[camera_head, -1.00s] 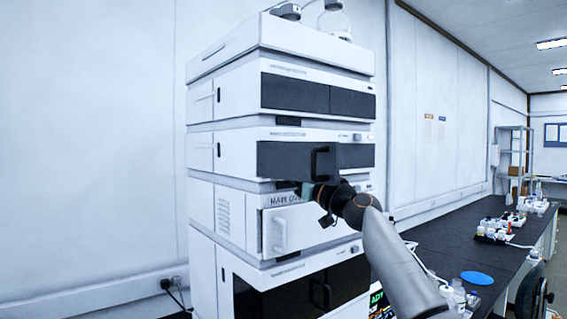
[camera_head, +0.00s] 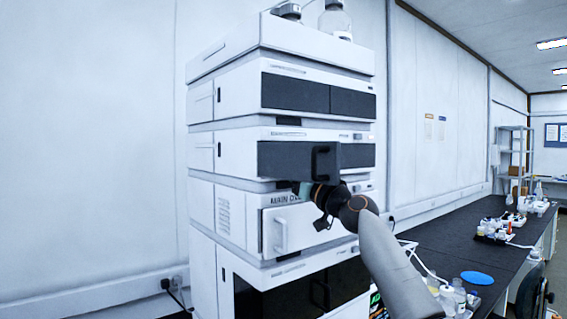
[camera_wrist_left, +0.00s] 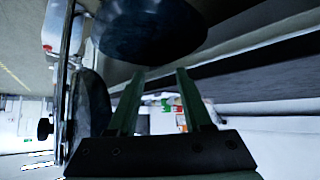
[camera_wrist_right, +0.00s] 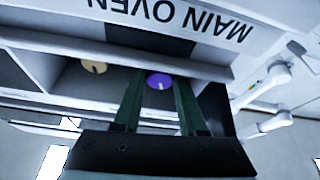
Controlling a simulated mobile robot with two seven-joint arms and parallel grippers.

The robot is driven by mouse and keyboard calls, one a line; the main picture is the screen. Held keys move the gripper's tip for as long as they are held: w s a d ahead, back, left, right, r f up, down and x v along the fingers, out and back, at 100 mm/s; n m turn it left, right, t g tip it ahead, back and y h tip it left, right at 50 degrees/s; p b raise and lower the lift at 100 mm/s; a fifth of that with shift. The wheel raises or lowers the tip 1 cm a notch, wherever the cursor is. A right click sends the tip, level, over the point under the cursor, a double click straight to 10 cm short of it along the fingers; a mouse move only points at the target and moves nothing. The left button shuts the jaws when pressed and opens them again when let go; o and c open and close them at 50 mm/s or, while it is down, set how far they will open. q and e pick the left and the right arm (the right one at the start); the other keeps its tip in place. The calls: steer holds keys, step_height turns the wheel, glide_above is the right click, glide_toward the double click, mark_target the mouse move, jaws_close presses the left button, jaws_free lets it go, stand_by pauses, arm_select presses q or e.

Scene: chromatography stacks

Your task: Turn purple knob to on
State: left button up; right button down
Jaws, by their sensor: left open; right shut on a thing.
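The purple knob (camera_wrist_right: 158,79) shows in the right wrist view, with a small pale mark on its face. It sits in a recess under the MAIN OVEN panel (camera_wrist_right: 160,14), which appears upside down there. My right gripper (camera_wrist_right: 159,84) has its two green fingers on either side of the knob, shut on it. In the head view my right gripper (camera_head: 303,189) is at the front of the instrument stack (camera_head: 230,160), just above the MAIN OVEN label, and the knob is hidden. My left gripper (camera_wrist_left: 162,74) is open and empty in the left wrist view only.
A tan knob (camera_wrist_right: 94,65) sits beside the purple one in the same recess. A dark bench (camera_head: 440,240) with bottles lies to the right.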

steer(key=shift+c, duration=2.3)
jaws_free()
steer(key=shift+d, duration=0.1)
steer(key=b+v, duration=0.6)
steer(key=v, duration=0.6)
steer(key=shift+s+f, duration=0.2)
